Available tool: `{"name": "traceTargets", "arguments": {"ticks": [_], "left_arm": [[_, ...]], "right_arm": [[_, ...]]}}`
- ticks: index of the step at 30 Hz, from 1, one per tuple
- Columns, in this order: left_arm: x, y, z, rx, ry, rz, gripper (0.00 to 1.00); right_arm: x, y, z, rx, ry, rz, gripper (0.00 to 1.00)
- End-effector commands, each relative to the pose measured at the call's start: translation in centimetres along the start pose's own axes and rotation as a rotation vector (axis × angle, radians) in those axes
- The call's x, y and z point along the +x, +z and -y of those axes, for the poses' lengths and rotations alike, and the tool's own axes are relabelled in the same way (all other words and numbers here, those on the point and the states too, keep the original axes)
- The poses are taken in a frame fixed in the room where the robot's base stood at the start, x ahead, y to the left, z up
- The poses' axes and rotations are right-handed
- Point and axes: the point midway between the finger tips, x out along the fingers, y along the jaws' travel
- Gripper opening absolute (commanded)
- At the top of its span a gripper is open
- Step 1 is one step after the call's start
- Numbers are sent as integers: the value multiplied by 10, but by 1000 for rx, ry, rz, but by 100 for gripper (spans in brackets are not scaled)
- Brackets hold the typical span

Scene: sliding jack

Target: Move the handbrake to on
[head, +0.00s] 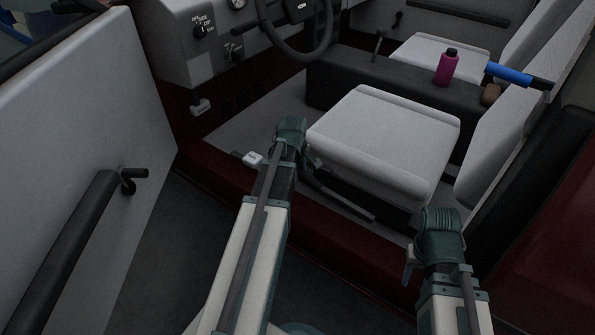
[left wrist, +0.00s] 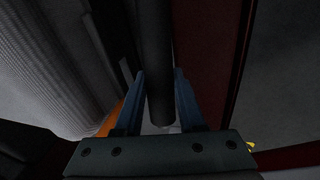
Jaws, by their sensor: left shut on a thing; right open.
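My left gripper (left wrist: 160,90) has its two blue fingers on either side of a dark round bar (left wrist: 159,50) and is shut on it. In the head view my left arm reaches to the front of the near seat and hides the fingers. A dark bar (head: 345,204) runs low along the near side of that seat; I cannot tell for sure whether it is the handbrake.
The near seat (head: 385,135) is white. The open door (head: 75,130) with a dark grab bar stands on the left. A steering wheel (head: 305,40) and dashboard (head: 210,35) are ahead. A magenta bottle (head: 446,68) stands on the centre console. The red sill (head: 370,275) runs below the seat.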

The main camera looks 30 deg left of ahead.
Motion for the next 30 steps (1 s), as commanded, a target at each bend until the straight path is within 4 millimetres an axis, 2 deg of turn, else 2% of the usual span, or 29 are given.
{"name": "traceTargets", "arguments": {"ticks": [1, 6, 10, 15, 25, 26, 30], "left_arm": [[-20, 4, -4, 14, -1, -31, 0], [-52, 13, -12, 49, -9, -158, 0], [-71, 21, -18, 72, -15, -251, 0], [-81, 26, -22, 86, -18, -313, 0], [-81, 26, -22, 85, -18, -323, 0], [-81, 26, -22, 85, -18, -323, 40], [-80, 26, -22, 85, -18, -322, 66]], "right_arm": [[-19, 1, -2, -1, 0, 0, 50], [-45, 3, -5, -1, 2, 1, 50], [-58, 4, -7, 2, 4, 2, 50], [-63, 4, -8, 4, 5, 3, 50], [-62, 4, -7, 4, 6, 3, 50], [-62, 4, -7, 4, 6, 3, 50], [-62, 4, -7, 4, 6, 3, 50]]}}
